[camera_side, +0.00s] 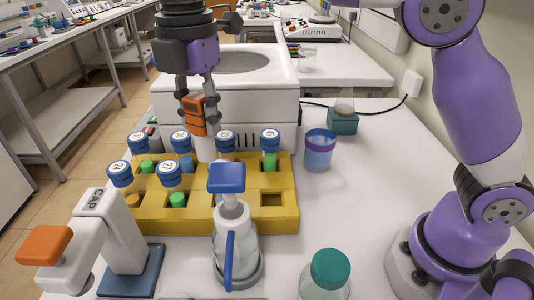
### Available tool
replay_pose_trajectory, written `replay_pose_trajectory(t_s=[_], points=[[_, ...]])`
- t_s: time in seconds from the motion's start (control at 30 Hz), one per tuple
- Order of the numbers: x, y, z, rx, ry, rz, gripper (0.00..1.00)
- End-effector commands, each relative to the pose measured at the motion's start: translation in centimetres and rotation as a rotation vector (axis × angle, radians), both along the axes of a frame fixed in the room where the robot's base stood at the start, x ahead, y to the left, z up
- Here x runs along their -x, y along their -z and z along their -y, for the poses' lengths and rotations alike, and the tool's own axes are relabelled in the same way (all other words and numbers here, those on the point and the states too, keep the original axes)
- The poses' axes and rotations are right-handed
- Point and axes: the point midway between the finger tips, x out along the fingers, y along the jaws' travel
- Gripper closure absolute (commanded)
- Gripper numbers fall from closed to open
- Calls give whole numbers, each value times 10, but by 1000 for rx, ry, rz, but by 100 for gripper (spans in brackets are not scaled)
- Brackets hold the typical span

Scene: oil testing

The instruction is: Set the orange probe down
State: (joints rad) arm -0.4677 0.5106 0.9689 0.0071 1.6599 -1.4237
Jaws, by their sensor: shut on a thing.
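My gripper (197,103) hangs above the back of the yellow rack, pointing down, at the left of centre in the side view. It is shut on the orange probe (193,113), whose orange body shows between the fingers. A pale cylindrical part (204,147) shows below the probe, behind the rack's caps; I cannot tell whether it belongs to the probe. The yellow rack (284,218) stands on the white table and holds several blue-capped vials (169,176) with numbered lids. Some of its slots at the front right are empty.
A white box-shaped machine (262,105) stands behind the rack. A blue-topped dispenser bottle (228,210), a teal-capped bottle (330,270) and a capping stand (120,235) are in front. A purple-blue cup (319,150) and a flask on a teal base (342,122) stand right.

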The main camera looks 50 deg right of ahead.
Motion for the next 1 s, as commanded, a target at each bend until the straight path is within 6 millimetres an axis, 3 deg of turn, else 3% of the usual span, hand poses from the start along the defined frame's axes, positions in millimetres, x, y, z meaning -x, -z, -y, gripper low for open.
replay_pose_trajectory(t_s=[0.23,0.4,0.5,0.77,1.0], points=[[-2,-5,116,-1,405,4,100],[26,-3,199,-1,739,7,100],[44,0,229,0,879,8,100],[80,7,270,2,1103,9,100],[80,41,269,4,1102,4,100]])
